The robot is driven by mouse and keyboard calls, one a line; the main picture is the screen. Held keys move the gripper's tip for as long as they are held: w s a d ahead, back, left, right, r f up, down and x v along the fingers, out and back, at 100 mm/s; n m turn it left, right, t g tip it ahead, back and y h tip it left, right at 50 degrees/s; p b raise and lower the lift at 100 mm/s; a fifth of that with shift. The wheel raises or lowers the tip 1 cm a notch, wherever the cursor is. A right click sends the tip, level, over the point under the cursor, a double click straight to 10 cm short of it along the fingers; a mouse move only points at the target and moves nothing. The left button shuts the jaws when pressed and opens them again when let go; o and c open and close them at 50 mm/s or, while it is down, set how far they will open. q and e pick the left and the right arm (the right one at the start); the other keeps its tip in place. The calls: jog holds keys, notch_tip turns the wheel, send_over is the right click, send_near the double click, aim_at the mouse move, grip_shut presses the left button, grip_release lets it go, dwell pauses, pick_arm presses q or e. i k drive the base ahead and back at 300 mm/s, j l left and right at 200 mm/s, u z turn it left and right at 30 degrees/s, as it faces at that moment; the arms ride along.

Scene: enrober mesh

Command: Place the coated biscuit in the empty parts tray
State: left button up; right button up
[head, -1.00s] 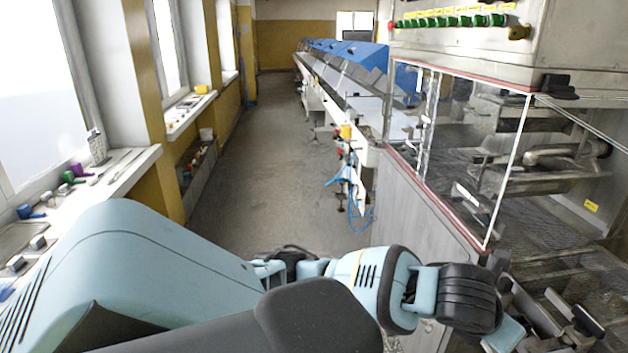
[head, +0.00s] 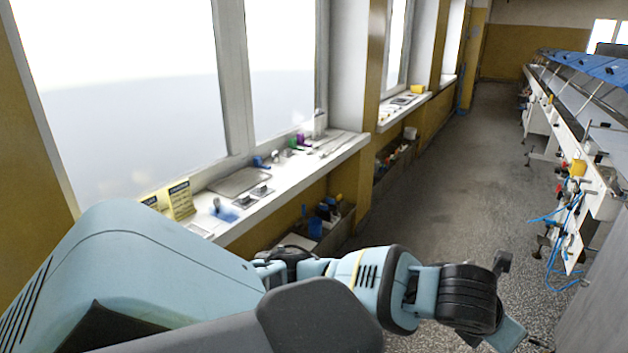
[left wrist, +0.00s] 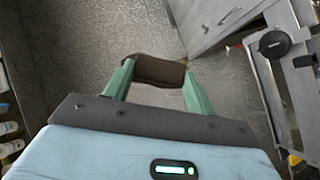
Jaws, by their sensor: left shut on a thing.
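The coated biscuit (left wrist: 153,70) is a dark brown piece in the left wrist view. My left gripper (left wrist: 156,76) is shut on it, with one green finger at each end, above the grey floor. In the head view my left arm crosses the bottom of the picture, and I cannot make out the biscuit there. A flat grey tray (head: 239,182) lies on the white windowsill, well away from the gripper; it looks empty, and it may be the parts tray. My right gripper is not in view.
The windowsill (head: 340,150) also holds a yellow sign (head: 180,198), a blue tool (head: 224,211) and small metal parts (head: 262,191). Below it stands a bin with bottles (head: 325,220). The aisle floor (head: 440,190) is clear; a conveyor line (head: 565,125) runs along the right.

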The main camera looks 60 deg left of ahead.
aim_at(241, 186)
jog(key=u, duration=1.15)
jog(key=i+j, duration=0.35)
jog(key=j, duration=0.15)
jog(key=i+j, duration=0.75)
jog(key=j, duration=0.25)
